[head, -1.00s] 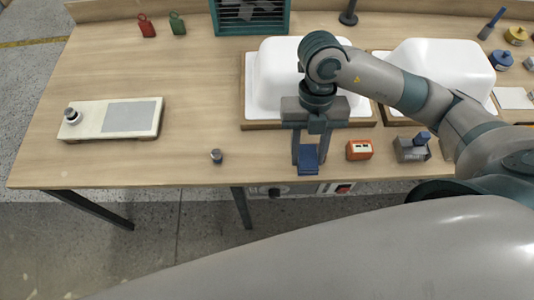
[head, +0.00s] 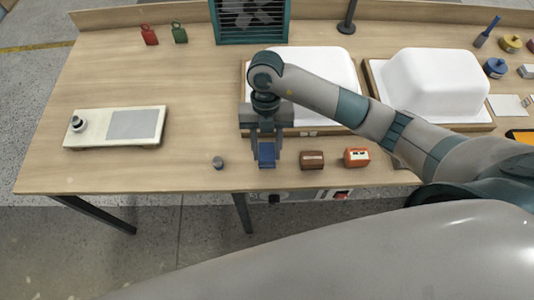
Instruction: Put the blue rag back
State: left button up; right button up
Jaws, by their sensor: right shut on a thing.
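The blue rag (head: 267,158) is a small folded blue block between the fingers of my right gripper (head: 266,154). The right gripper is shut on it, pointing down over the front part of the wooden table (head: 190,120). I cannot tell whether the rag touches the table. My left gripper is not in view.
A brown block (head: 312,160) and an orange box (head: 356,157) stand right of the rag. A small grey knob (head: 218,162) stands left of it. Two white tub shells (head: 330,70) (head: 435,80) lie behind.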

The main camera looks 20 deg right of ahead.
aim_at(267, 156)
notch_tip(267, 156, down, 3)
jog(key=shift+f+p, duration=0.2)
jog(key=shift+p, duration=0.65)
jog(key=shift+f, duration=0.3)
jog(key=shift+f, duration=0.1)
jog(key=o, duration=1)
jog(key=shift+o, duration=0.2)
jog(key=shift+r, duration=0.2)
